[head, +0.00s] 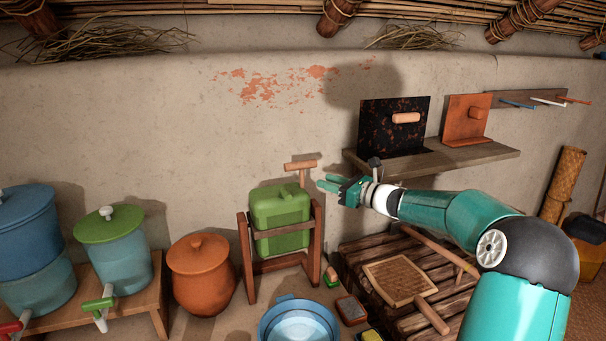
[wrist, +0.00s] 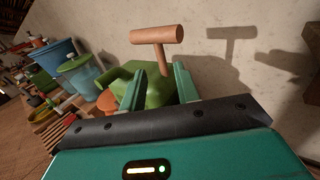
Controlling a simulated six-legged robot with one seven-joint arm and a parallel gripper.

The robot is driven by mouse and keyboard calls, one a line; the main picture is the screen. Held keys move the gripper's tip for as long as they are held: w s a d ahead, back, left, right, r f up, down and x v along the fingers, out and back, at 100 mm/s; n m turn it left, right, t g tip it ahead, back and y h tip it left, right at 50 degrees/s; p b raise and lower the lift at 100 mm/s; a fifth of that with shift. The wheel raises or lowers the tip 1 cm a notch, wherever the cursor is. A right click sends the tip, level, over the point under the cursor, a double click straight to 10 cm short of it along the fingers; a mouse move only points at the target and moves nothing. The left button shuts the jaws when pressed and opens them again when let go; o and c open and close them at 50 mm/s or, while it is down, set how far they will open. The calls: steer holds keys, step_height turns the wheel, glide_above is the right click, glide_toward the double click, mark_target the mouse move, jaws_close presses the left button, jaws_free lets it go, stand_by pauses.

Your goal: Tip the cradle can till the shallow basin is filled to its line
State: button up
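The green cradle can (head: 280,208) sits roughly upright in a wooden cradle frame (head: 317,245). A wooden T-shaped handle (head: 300,165) rises at its right side. The shallow blue basin (head: 270,322) is on the floor in front, partly cut off by the picture's lower edge. Its bottom looks pale blue; I cannot make out a line or the water level. My gripper (head: 324,184) is just right of the handle, fingers apart and empty. In the wrist view the handle (wrist: 157,36) and can (wrist: 155,90) show beyond my open fingers (wrist: 160,84).
A lidded clay pot (head: 201,275) and tapped containers (head: 118,255) on a wooden bench stand left. A slatted wooden platform (head: 365,255) with a woven paddle (head: 400,281) lies right. A wall shelf (head: 450,162) is above my forearm. Small blocks (head: 350,309) lie beside the basin.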

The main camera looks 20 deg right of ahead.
mark_target(302, 187)
steer(key=x, duration=0.9)
steer(key=shift+w, duration=0.15)
steer(key=shift+a+r, duration=0.15)
steer(key=shift+a, duration=0.1)
steer(key=shift+w, duration=0.2)
steer(key=shift+s, duration=0.15)
steer(key=shift+c, duration=0.9)
jaws_close()
